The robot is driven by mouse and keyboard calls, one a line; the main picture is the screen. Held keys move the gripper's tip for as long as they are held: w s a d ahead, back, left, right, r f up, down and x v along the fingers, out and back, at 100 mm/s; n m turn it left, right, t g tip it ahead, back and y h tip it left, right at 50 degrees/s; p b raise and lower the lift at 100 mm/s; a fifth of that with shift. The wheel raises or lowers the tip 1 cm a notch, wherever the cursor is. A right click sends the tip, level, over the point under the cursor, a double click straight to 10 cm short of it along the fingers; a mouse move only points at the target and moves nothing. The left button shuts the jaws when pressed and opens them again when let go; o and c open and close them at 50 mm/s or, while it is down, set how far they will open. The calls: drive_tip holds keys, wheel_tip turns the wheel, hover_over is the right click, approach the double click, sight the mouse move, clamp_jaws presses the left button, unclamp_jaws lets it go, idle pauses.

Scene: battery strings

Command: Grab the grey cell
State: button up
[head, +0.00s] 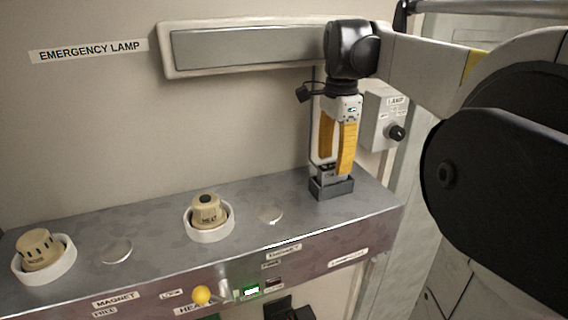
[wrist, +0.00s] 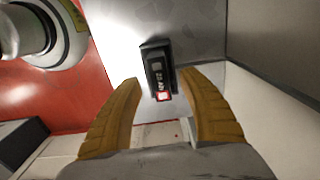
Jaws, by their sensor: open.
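The grey cell (head: 326,171) stands upright at the right end of the metal shelf, its lower part in a dark grey block-like holder (head: 333,189). In the wrist view the cell (wrist: 157,74) shows from above as a dark block with a small red-and-white mark. My gripper (head: 335,164) points straight down over it, with its yellow fingers apart. In the wrist view my gripper (wrist: 159,80) has one fingertip on each side of the cell, with gaps visible. Whether the tips reach down beside the cell's top is hard to tell.
Two beige knob-like pieces, one marked HEAT (head: 208,211) and another (head: 40,250), sit in white rings on the shelf (head: 160,232). A lamp switch box (head: 386,122) is on the wall to the right, close behind my gripper. A yellow ball (head: 201,295) sits on the front panel.

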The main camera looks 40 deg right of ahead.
sight(334, 165)
wheel_tip(334, 165, down, 3)
drive_tip(key=shift+f, duration=0.1)
drive_tip(key=shift+w+f, duration=0.15)
drive_tip(key=shift+s, duration=0.2)
drive_tip(key=shift+c, duration=0.5)
clamp_jaws()
